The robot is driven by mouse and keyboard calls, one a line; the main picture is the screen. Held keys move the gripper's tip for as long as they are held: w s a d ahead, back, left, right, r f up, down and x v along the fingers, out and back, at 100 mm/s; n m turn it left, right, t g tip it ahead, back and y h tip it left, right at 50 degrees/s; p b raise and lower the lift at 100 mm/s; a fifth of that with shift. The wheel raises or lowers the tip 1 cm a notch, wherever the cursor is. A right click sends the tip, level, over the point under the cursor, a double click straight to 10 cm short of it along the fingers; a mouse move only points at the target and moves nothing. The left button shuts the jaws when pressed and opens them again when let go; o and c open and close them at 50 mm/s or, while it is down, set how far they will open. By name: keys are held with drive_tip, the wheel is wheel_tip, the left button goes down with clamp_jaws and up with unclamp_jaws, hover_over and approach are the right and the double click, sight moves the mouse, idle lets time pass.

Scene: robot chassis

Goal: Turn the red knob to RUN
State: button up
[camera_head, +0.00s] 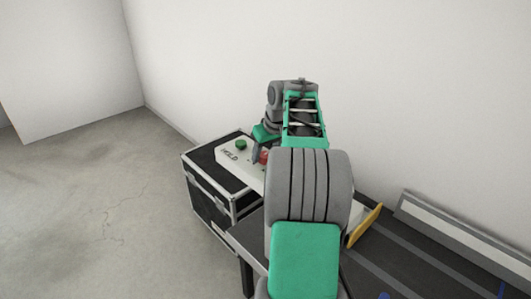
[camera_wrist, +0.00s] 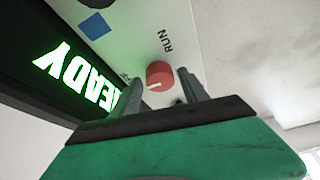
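The red knob (camera_wrist: 160,74) sits on a white panel (camera_wrist: 140,22) and has a pale mark on its lower left side. The RUN label (camera_wrist: 168,41) is printed above it in the wrist view, and the mark does not point at it. Another small label left of the knob is mostly hidden by a finger. My gripper (camera_wrist: 159,78) is open, with one finger on each side of the knob. Gaps show on both sides; I cannot tell how deep the fingers reach. In the head view the red knob (camera_head: 264,157) is partly hidden by my arm.
A lit green READY display (camera_wrist: 78,78) is beside the panel, with a blue square (camera_wrist: 94,26). The head view shows a green button (camera_head: 241,145) by the word HOLD on a black case (camera_head: 207,204). A wall stands behind; a dark table (camera_head: 400,262) is at the right.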

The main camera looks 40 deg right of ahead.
clamp_jaws()
idle(0.3)
drive_tip(key=shift+m+b, duration=0.3)
drive_tip(key=shift+w+a+m+h+b, duration=0.15)
drive_tip(key=shift+m+h+b, duration=0.45)
drive_tip(key=shift+m+b, duration=0.45)
drive_tip(key=m, duration=0.3)
drive_tip(key=shift+r+g+h, duration=0.1)
drive_tip(key=shift+g+h, duration=0.3)
drive_tip(key=m+g+h+p, duration=0.1)
drive_tip(key=m+p, duration=0.1)
drive_tip(key=m, duration=0.2)
drive_tip(key=shift+a+r, duration=0.1)
drive_tip(key=shift+r, duration=0.1)
drive_tip(key=shift+w+f+m+g+p, duration=0.15)
drive_tip(key=shift+m+g+p, duration=0.35)
drive_tip(key=shift+m+p, duration=0.55)
drive_tip(key=shift+h, duration=0.3)
